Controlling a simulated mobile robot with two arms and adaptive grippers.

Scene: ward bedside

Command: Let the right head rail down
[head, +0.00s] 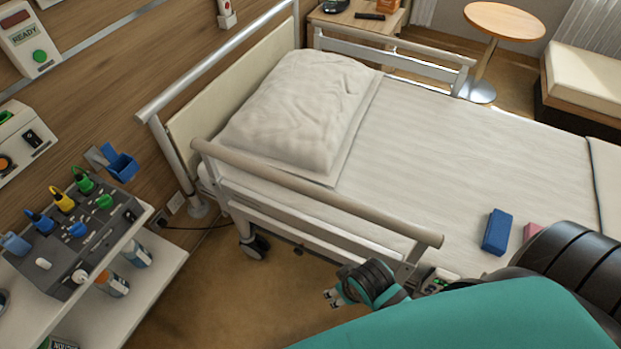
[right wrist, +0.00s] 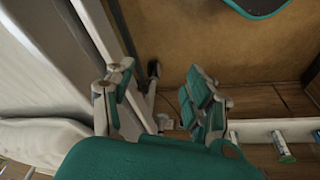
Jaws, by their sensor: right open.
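The near head rail (head: 320,190), on the bed's right side, stands raised beside the pillow, with a beige top bar and paler bars below. My right gripper (head: 332,297) is open and empty, low in front of the rail's foot-side end and apart from the top bar. In the right wrist view its two fingers stand wide apart (right wrist: 160,100), with pale bars of the rail or bed frame (right wrist: 92,35) along the left. A small control with a green light (head: 438,281) sits by the rail's foot-side end, partly behind my arm. My left gripper is out of view.
The far rail (head: 395,45) is also up. A pillow (head: 300,110), a blue block (head: 497,232) and a pink block (head: 531,231) lie on the bed. Floor (head: 235,300) between trolley and bed is clear.

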